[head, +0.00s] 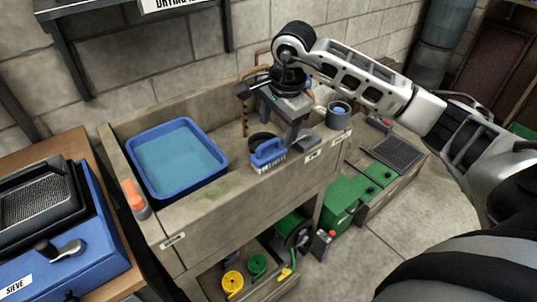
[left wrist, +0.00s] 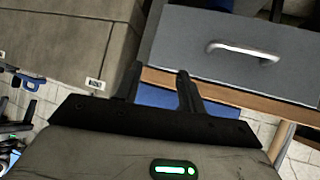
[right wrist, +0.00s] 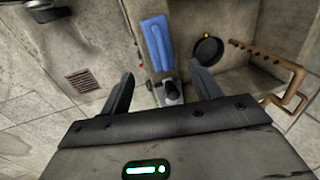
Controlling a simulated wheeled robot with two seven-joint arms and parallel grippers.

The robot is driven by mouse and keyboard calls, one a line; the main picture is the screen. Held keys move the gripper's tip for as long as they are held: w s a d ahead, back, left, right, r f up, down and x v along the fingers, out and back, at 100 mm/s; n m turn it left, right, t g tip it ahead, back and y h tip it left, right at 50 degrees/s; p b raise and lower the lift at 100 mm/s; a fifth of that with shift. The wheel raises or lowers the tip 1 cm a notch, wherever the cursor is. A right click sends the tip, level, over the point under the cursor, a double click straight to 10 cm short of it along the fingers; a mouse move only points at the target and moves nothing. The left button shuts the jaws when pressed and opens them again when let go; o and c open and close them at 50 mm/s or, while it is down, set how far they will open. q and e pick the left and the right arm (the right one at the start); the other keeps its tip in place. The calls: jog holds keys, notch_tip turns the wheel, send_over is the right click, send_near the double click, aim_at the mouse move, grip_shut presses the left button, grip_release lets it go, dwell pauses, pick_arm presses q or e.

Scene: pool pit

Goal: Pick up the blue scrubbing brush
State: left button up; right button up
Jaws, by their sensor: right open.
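The blue scrubbing brush (head: 268,152) has pale bristles and lies on the front ledge of the stone sink bench in the head view. In the right wrist view the brush (right wrist: 157,42) lies beyond the fingertips, roughly in line with the gap between them. My right gripper (right wrist: 162,70) is open and empty, and hangs over the ledge just right of the brush in the head view. My left gripper (left wrist: 160,70) shows only in its wrist view, with fingers apart and nothing between them, before a grey drawer front (left wrist: 195,50).
A blue basin of water (head: 175,157) sits left of the brush. A black round pan (right wrist: 207,49) and a wooden rack (right wrist: 262,52) are close to my right gripper. An orange-handled item (head: 133,195) is at the bench corner.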

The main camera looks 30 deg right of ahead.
aim_at(269, 152)
jog(key=f, duration=0.3)
jog(key=shift+w, duration=0.25)
jog(key=f, duration=0.2)
jog(key=a+f+p, duration=0.1)
jog(key=f, duration=0.1)
jog(key=shift+w, duration=0.35)
jog(key=shift+w+f, duration=0.15)
jog(key=shift+f, duration=0.45)
jog(key=c, duration=1.3)
jog(key=shift+d+r, duration=0.1)
jog(key=shift+r, duration=0.35)
notch_tip(269, 152, up, 3)
jog(key=shift+f+b, duration=0.1)
jog(key=shift+b, duration=0.35)
jog(key=s+r+b, duration=0.1)
jog(key=s+r, duration=0.3)
jog(key=s, duration=0.3)
jog(key=s+d+r+b, duration=0.1)
jog(key=s+r, duration=0.4)
jog(key=s, duration=0.2)
jog(key=shift+d+r, duration=0.15)
jog(key=shift+r, duration=0.05)
